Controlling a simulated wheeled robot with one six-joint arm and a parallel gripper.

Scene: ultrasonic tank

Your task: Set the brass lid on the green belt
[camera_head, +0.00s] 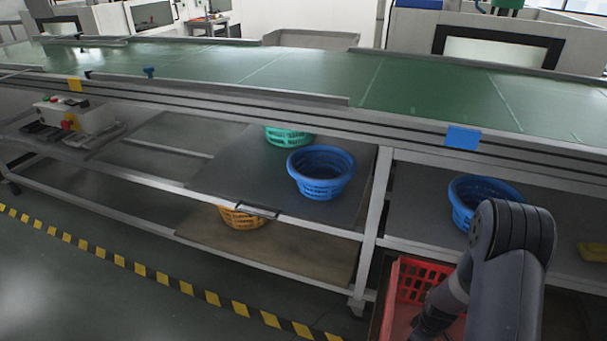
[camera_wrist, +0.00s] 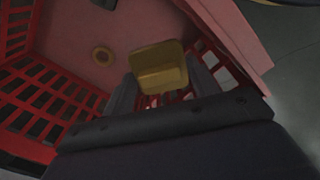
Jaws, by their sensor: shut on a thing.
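The brass lid (camera_wrist: 160,66) is a yellow-brown, box-like piece in the wrist view. My gripper (camera_wrist: 160,85) is shut on it, with one dark finger on each side. The lid is over the inside of the red crate (camera_wrist: 58,82), close to its slatted wall; I cannot tell whether it touches the crate. The green belt (camera_head: 310,72) runs across the upper part of the head view. My arm reaches down to the red crate (camera_head: 425,276) at the lower right there, well below the belt. Gripper and lid are hidden in that view.
Blue baskets (camera_head: 320,172) (camera_head: 470,200) and a green basket (camera_head: 288,137) stand on the shelf under the belt. An orange basket (camera_head: 240,217) is lower. A metal rail (camera_head: 230,92) edges the belt's near side.

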